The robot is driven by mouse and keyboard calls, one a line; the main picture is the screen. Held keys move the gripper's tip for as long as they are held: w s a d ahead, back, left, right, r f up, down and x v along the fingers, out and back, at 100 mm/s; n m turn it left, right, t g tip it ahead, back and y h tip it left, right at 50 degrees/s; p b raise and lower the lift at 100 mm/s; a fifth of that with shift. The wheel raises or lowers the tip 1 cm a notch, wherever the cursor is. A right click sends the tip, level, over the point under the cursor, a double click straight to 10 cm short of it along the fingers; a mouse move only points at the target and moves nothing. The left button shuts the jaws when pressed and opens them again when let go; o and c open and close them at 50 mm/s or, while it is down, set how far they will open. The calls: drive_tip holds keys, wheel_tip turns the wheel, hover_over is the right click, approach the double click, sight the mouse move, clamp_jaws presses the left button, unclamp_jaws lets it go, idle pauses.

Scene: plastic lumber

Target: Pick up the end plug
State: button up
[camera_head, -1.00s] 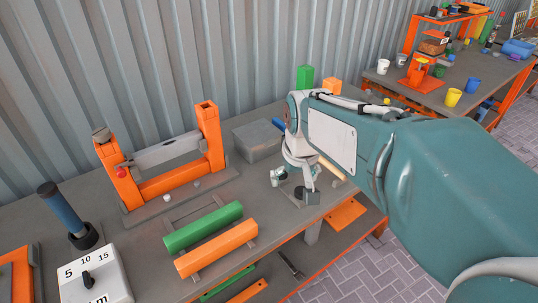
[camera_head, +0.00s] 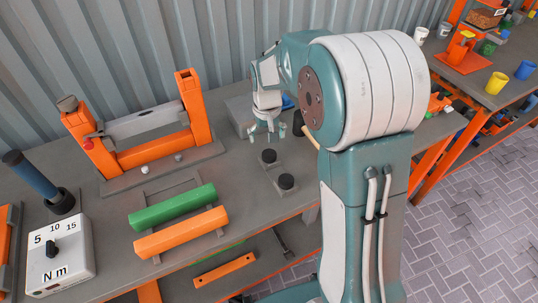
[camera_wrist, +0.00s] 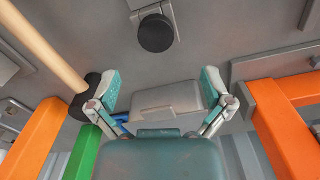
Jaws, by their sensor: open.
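Two black round caps, likely end plugs, sit on small grey bases on the bench in the head view: one farther back (camera_head: 268,155), the other nearer the front edge (camera_head: 287,181). I cannot tell which is the task's end plug. In the wrist view one black round cap (camera_wrist: 156,33) shows at the top centre, beyond the fingertips. My gripper (camera_head: 267,132) is above the bench, just behind the caps in the head view. In the wrist view my gripper (camera_wrist: 160,76) is open and empty, its teal pads wide apart, with no contact on the cap.
A grey box (camera_wrist: 168,98) lies below the fingers, and a mallet with a wooden handle (camera_wrist: 45,45) beside the left finger. An orange frame (camera_head: 188,98) stands left. Green (camera_head: 172,207) and orange (camera_head: 180,233) bars lie in front of it.

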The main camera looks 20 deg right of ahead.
sight(269, 153)
drive_tip(key=shift+f, duration=0.85)
drive_tip(key=f, duration=0.4)
drive_tip(key=shift+d+f, duration=0.3)
drive_tip(key=shift+d, duration=0.1)
drive_tip(key=shift+a+f, duration=0.1)
drive_tip(key=shift+f, duration=0.2)
drive_tip(key=shift+a, duration=0.15)
drive_tip(key=shift+c, duration=0.6)
drive_tip(key=c, duration=1)
